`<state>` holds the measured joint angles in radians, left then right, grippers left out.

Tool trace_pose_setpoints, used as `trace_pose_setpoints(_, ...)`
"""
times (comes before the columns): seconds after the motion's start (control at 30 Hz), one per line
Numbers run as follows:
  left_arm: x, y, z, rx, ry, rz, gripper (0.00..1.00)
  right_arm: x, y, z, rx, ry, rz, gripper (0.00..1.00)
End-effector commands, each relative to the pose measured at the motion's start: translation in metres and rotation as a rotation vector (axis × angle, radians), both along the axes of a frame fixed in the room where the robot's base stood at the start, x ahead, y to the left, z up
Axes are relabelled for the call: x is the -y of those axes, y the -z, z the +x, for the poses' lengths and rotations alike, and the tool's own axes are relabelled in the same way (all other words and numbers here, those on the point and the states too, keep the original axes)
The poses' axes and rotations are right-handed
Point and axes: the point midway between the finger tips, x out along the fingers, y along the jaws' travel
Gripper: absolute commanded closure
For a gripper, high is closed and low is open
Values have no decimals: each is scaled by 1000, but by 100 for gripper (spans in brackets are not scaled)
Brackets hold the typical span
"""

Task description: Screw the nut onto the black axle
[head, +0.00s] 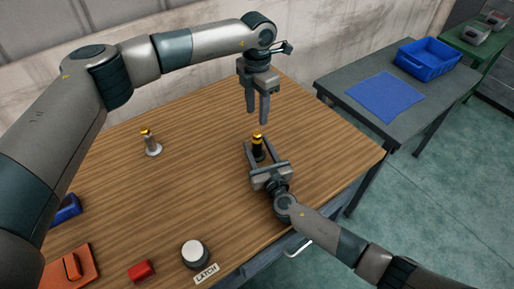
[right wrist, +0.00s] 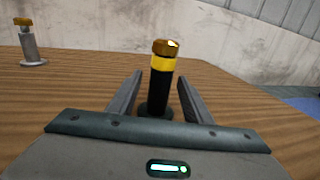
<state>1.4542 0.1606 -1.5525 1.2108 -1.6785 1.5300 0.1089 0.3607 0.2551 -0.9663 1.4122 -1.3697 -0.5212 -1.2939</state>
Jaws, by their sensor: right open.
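The black axle (head: 258,149) stands upright on the wooden table, with a yellow band near its top. A brass nut (head: 257,134) sits on top of it; how far it is threaded I cannot tell. The right wrist view also shows the axle (right wrist: 160,92) and nut (right wrist: 165,46). My right gripper (head: 259,140) is open, low over the table, its fingers on either side of the axle with gaps. My left gripper (head: 258,117) points down above the nut, fingers apart and empty.
A grey axle with a brass top (head: 152,147) stands at left on the table. A white round button (head: 194,253) with a LATCH label, a red block (head: 141,271) and an orange piece (head: 70,268) lie at the front. A blue bin (head: 428,61) stands on the side table.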

Motion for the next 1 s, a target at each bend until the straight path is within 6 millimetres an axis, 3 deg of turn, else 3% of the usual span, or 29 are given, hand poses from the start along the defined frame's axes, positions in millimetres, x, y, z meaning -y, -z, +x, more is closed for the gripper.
trace_pose_setpoints(0.43,0,0,0,0,0,0,60,-3,0,8,0,0,0,54)
trace_pose_setpoints(0.47,0,0,0,0,0,0,60,-3,0,8,0,0,0,57)
trace_pose_setpoints(0.63,0,0,0,0,0,0,60,-3,0,8,0,0,0,97)
trace_pose_setpoints(1.0,0,0,0,0,-56,0,60,-3,0,8,0,1,0,100)
